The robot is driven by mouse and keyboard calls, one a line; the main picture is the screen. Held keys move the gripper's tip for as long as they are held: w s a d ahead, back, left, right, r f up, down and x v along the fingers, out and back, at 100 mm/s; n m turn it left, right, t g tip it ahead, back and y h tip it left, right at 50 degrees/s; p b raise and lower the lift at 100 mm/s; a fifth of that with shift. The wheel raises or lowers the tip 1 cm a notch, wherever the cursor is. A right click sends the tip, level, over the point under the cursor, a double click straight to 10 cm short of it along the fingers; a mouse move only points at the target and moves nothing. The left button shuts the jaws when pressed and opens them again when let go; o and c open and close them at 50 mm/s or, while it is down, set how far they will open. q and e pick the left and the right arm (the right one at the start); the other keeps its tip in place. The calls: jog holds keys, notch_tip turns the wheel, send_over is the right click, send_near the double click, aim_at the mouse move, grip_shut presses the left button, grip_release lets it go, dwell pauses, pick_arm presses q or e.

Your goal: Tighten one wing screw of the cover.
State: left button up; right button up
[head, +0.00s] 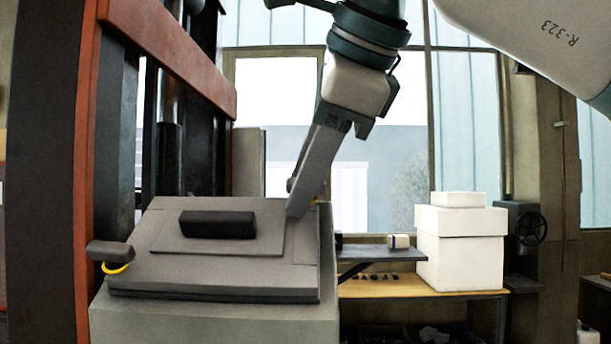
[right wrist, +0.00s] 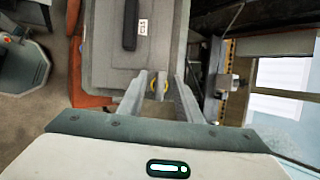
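The grey cover (head: 215,273) lies on a pale grey housing (head: 215,323), with a black bar handle (head: 217,224) on top. It also shows in the right wrist view (right wrist: 112,72). One wing screw (head: 110,251), dark with a yellow ring under it, sits at the cover's left edge. The other wing screw (right wrist: 161,84), also with a yellow ring, is at the cover's edge between my right fingers; in the head view the gripper mostly hides it. My right gripper (head: 296,207) is open, its fingers (right wrist: 162,75) apart on either side of this screw; contact cannot be told. My left gripper is out of view.
An orange-red frame (head: 170,45) with dark posts stands behind and left of the housing. At the right, a bench (head: 420,287) holds small dark parts and a white box (head: 461,248). A grey shelf (head: 378,254) juts out near the housing's right side.

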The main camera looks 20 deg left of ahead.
grip_shut()
jog(key=shift+f+b, duration=0.15)
jog(key=shift+b, duration=0.3)
jog(key=m+b, duration=0.1)
jog(key=b, duration=0.1)
jog(key=m+t+b, duration=0.1)
jog(key=m+b, duration=0.1)
jog(key=shift+f+m, duration=0.2)
jog(key=shift+m, duration=0.1)
jog(key=shift+r+m+b, duration=0.1)
jog(key=shift+m+b, duration=0.2)
jog(key=shift+b, duration=0.25)
jog(key=shift+r+m+t, duration=0.2)
jog(key=shift+m+t, duration=0.1)
